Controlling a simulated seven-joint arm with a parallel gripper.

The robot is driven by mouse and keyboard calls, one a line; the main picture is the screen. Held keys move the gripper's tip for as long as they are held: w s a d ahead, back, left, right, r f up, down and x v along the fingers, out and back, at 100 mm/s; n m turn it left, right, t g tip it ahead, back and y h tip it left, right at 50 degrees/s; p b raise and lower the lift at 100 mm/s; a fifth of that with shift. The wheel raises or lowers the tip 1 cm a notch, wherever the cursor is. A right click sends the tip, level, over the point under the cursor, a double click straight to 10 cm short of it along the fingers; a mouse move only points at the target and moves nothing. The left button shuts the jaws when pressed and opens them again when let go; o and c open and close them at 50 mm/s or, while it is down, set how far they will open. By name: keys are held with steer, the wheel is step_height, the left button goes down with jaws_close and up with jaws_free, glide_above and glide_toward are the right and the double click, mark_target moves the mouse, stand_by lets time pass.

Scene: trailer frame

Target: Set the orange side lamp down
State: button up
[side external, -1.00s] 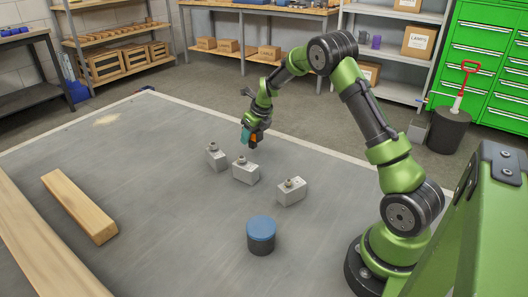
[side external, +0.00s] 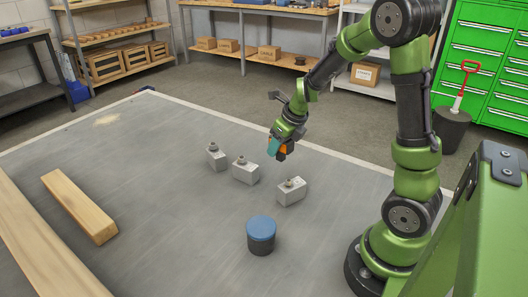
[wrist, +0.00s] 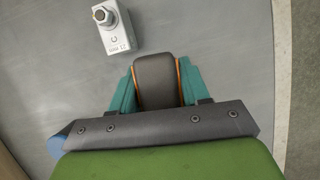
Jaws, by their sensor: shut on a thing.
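My gripper (side external: 277,149) is shut on the orange side lamp (side external: 285,148), in the air above the far right part of the grey table. In the wrist view the lamp (wrist: 157,82) shows its dark back with thin orange edges between my teal fingers (wrist: 157,88). In the side view the lamp is small and partly hidden by the fingers. Whether it clears the table by much is hard to tell.
Three grey blocks with knobs stand on the table (side external: 170,220): left (side external: 217,158), middle (side external: 246,172) and right (side external: 291,193). One shows in the wrist view (wrist: 117,30). A blue-lidded tin (side external: 261,235) stands in front. A wooden beam (side external: 80,207) lies at left.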

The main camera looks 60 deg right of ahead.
step_height(320, 180, up, 8)
steer(key=shift+w+a+r, duration=0.1)
steer(key=shift+w+a, duration=0.05)
steer(key=w+a+n+g+y, duration=0.15)
steer(key=a+n, duration=0.35)
steer(key=a, duration=0.7)
steer(key=w+a+n+y, duration=0.15)
steer(key=a+n, duration=0.35)
steer(key=a, duration=0.7)
steer(key=shift+y, duration=0.3)
step_height(320, 180, down, 15)
steer(key=shift+s+f, duration=0.1)
steer(key=shift+f, duration=0.05)
steer(key=shift+f, duration=0.15)
steer(key=o, duration=1.2)
steer(key=shift+c, duration=0.2)
